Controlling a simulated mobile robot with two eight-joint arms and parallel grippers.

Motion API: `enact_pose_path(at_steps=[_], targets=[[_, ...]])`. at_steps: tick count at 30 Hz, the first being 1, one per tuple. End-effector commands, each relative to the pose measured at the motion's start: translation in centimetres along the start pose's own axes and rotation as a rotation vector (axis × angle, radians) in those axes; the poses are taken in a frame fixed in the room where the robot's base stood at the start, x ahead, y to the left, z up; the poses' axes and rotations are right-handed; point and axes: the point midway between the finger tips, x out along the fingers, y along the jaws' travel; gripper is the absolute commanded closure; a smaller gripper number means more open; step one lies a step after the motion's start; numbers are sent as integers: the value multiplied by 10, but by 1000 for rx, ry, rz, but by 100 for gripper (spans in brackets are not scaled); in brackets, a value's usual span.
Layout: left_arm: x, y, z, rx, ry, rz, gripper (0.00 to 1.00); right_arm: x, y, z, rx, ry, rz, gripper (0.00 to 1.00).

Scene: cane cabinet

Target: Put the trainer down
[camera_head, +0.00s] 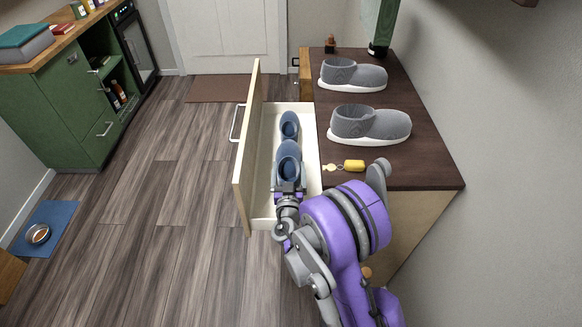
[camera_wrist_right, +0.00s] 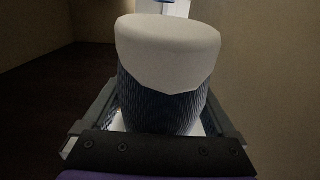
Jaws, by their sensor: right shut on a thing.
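My right gripper (camera_head: 289,186) reaches over the open drawer (camera_head: 268,180) and is shut on a blue trainer (camera_head: 288,158). In the right wrist view the held trainer (camera_wrist_right: 165,95) fills the space between the fingers, showing ribbed dark blue sides and a pale rounded end. Another blue trainer (camera_head: 289,125) is in the drawer, just beyond the held one. I cannot tell whether the held trainer touches the drawer floor. My left gripper is not in view.
Two grey trainers, a farther one (camera_head: 352,76) and a nearer one (camera_head: 369,125), stand on the dark cabinet top (camera_head: 425,165). A yellow key fob (camera_head: 353,166) lies near its edge. The drawer front (camera_head: 246,150) rises left of my gripper.

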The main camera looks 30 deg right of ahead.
Motion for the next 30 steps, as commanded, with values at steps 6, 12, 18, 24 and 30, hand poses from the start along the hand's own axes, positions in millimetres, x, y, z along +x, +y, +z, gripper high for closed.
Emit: enact_pose_path(at_steps=[6,12,18,24,30], targets=[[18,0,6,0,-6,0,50,0,0,43,-1,0,0,86],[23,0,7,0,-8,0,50,0,0,57,-1,0,0,86],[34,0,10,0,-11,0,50,0,0,85,-1,0,0,86],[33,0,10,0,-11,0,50,0,0,85,-1,0,0,86],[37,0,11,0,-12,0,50,0,0,90,-1,0,0,86]])
